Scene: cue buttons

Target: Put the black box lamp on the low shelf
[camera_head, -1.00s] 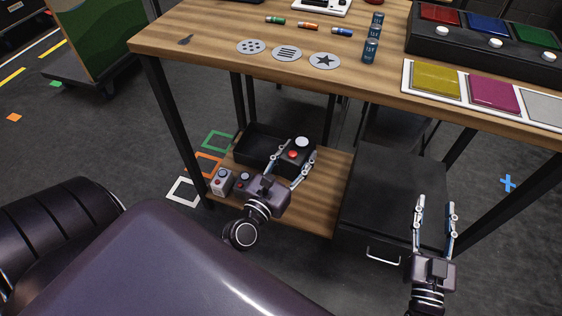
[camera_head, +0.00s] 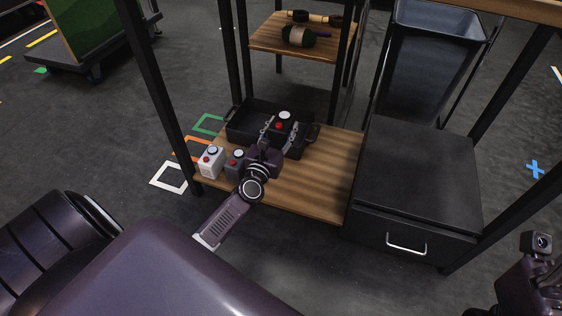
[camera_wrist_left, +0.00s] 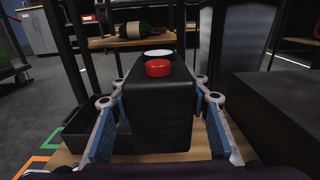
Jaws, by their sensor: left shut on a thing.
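The black box lamp, with a red button and a white round top, shows in the head view (camera_head: 285,121) and upright in the left wrist view (camera_wrist_left: 158,108). My left gripper (camera_head: 281,131) is shut on it, one finger on each side. The low shelf (camera_head: 328,170) is a wooden board under the table. The lamp is over the shelf, in front of the black tray; I cannot tell whether its base touches the wood. My right gripper (camera_head: 532,275) is only partly in view at the lower right edge, its fingers unseen.
A black tray (camera_head: 240,131) stands at the shelf's back. A white box lamp (camera_head: 210,162) and a dark grey one (camera_head: 236,165) stand at its left. A black drawer cabinet (camera_head: 415,185) is to the right. The shelf's right part is clear.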

